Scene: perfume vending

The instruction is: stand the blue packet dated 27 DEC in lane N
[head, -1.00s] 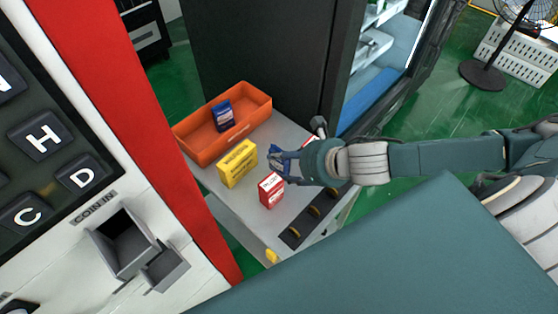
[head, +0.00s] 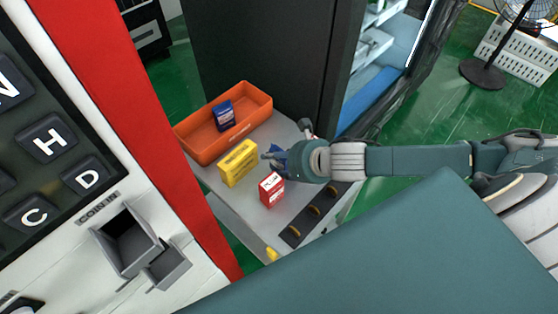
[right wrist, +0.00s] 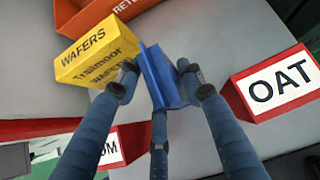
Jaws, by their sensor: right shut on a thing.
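My right gripper (head: 272,154) hangs over the grey table among the packets, its fingers shut on a blue packet. In the right wrist view the blue packet (right wrist: 163,75) stands out between the fingertips (right wrist: 158,80), tilted in the picture. No date can be read on it, and the fingers hide part of it. A second blue packet (head: 224,114) is in the orange tray (head: 194,153); its date cannot be read either. A keypad key marked N (head: 8,84) shows at the left edge. I cannot make out lane N. My left gripper is out of view.
A yellow WAFERS packet (head: 238,163) and a red packet (head: 271,188) stand close to the gripper. A red OAT packet (right wrist: 277,84) is at the right in the wrist view. A dark strip with brass-coloured pieces (head: 315,211) lies along the table. A dark cabinet (head: 260,55) rises behind.

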